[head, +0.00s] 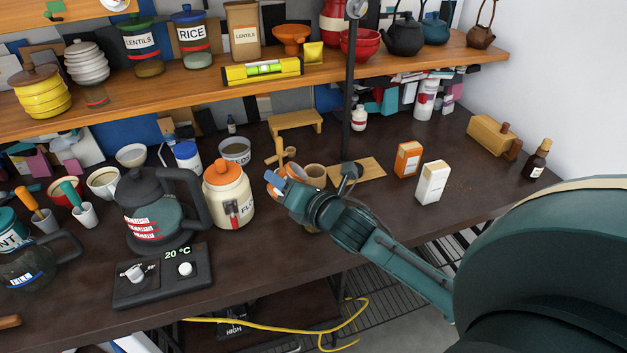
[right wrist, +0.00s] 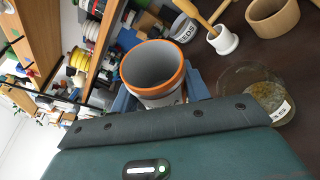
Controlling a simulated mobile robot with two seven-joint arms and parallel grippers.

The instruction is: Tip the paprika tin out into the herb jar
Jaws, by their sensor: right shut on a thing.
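The paprika tin (right wrist: 150,70) has an orange rim and a grey inside with no powder visible there. In the right wrist view it sits between the blue fingers of my right gripper (right wrist: 163,92), which is shut on it. In the head view the right gripper (head: 283,184) holds it above the counter, right of the flour jar; its tilt is hard to tell there. A glass jar with green-brown contents and a white label, apparently the herb jar (right wrist: 265,98), stands to the right of the tin in the wrist view, apart from it. In the head view my gripper mostly hides this jar. My left gripper is out of view.
The flour jar (head: 229,193) and a dark kettle (head: 157,208) stand left of the gripper. A wooden board (head: 358,172) with a dark post, an orange box (head: 408,160) and a white box (head: 432,182) are to the right. A loaded shelf (head: 200,82) runs above the counter.

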